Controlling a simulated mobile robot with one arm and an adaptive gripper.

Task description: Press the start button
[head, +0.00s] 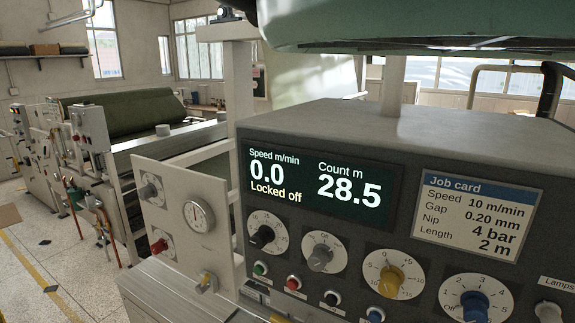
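The dark control console (330,135) fills the right half of the head view. Its row of small push buttons runs below the dials. The labels by the buttons are too small to read, so the word start cannot be made out. The display (320,184) reads speed 0.0 m/min, count 28.5 m and "Locked off". My gripper is not in view.
Above the buttons are black (264,236), grey (320,259), yellow (390,280) and blue (475,304) dial knobs. A job card (478,214) reads 10 m/min, 0.20 mm, 4 bar, 2 m. A side panel (190,245) with a gauge stands left. Open floor (50,265) lies far left.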

